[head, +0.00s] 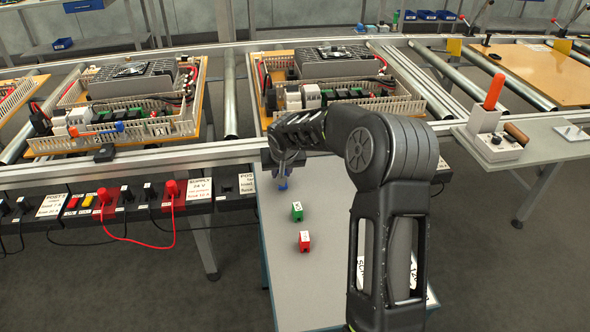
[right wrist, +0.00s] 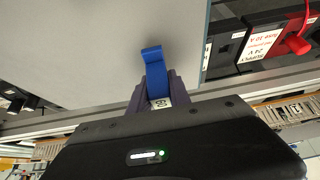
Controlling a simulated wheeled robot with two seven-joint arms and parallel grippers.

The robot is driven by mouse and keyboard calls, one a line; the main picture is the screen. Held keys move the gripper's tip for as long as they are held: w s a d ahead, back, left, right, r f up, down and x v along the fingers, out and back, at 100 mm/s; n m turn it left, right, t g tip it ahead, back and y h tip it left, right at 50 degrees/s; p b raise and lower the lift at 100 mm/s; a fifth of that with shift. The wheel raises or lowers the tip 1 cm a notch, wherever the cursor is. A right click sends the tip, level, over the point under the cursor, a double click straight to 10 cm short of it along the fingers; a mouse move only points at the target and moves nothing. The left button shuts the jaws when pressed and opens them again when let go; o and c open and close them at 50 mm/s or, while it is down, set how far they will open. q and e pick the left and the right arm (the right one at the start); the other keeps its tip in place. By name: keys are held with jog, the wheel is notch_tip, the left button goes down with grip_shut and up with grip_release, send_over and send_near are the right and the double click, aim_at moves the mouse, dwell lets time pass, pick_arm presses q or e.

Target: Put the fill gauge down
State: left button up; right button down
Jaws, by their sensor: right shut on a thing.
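The fill gauge (right wrist: 154,70) is a blue piece with a small white label at its base. It is held between the fingers of my right gripper (right wrist: 158,92) and sticks out past their tips. In the head view the blue gauge (head: 283,185) shows below my right gripper (head: 284,170), over the far left part of the grey side table (head: 290,283). Its lower end looks above the table top, but I cannot tell the exact gap. My left gripper is not in view.
A green block (head: 297,212) and a red block (head: 305,241) stand on the side table. A black socket strip with a red plug (head: 171,190) runs along the rail to the left. Wiring-duct boards (head: 345,99) lie on the rollers behind. The table's front left is clear.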

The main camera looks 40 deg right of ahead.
jog(key=d, duration=0.1)
jog(key=s+d, duration=0.1)
jog(key=s+d+p, duration=0.1)
jog(key=shift+d+r, duration=0.1)
jog(key=shift+d, duration=0.25)
jog(key=shift+w+a+f, duration=0.1)
jog(key=shift+a+f, duration=0.05)
jog(key=shift+f, duration=0.25)
jog(key=shift+f, duration=0.15)
jog(key=c, duration=1.2)
grip_release()
